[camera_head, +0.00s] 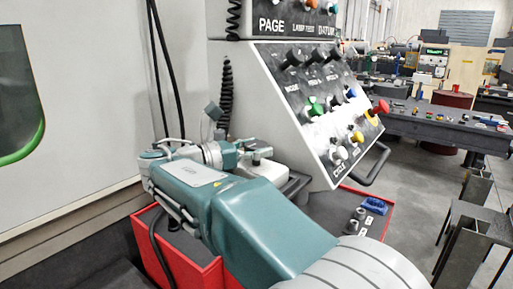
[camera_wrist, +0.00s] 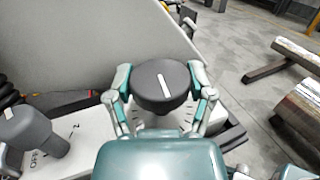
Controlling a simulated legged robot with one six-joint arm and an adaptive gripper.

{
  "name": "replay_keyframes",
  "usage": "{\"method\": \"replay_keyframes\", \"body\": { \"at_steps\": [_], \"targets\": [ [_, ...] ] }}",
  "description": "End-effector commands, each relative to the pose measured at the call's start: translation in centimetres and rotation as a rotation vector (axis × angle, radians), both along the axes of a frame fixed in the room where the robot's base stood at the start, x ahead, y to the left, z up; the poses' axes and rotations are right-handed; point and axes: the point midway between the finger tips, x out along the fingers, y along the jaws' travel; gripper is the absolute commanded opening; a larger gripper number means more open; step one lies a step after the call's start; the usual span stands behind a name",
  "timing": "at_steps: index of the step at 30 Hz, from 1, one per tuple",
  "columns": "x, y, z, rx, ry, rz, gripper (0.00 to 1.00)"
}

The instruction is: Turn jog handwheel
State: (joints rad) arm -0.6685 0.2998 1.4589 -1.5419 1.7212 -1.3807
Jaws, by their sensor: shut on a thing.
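A dark round knob (camera_wrist: 162,84) with a white line on its top is between the two fingers of my gripper (camera_wrist: 161,97) in the wrist view. The fingers press on its left and right sides. It stands over a pale plate with tick marks; no label naming it as the jog handwheel can be read. In the head view my gripper (camera_head: 240,152) is at the lower left of the slanted control panel (camera_head: 300,130), and my arm hides most of the knob there.
A second grey knob (camera_wrist: 27,130) with a white mark stands at the left in the wrist view. The panel carries several coloured buttons and knobs, with a dark bar handle (camera_head: 373,165) at its right edge. A red cart (camera_head: 185,250) stands below. Benches are behind.

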Motion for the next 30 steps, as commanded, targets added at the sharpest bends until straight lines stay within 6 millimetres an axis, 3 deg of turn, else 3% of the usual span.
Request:
{"method": "replay_keyframes", "body": {
  "at_steps": [10,26,27,28,30],
  "targets": [
    [0.15,0.08,-0.21,0.0,0.004,-0.129,0.21],
    [0.13,0.08,-0.18,-0.001,0.003,-0.147,0.21],
    [0.13,0.08,-0.18,-0.001,0.003,-0.147,0.87],
    [0.13,0.08,-0.17,-0.001,0.003,-0.147,1.0],
    [0.11,0.07,-0.14,-0.001,0.003,-0.147,1.0]
  ]
}}
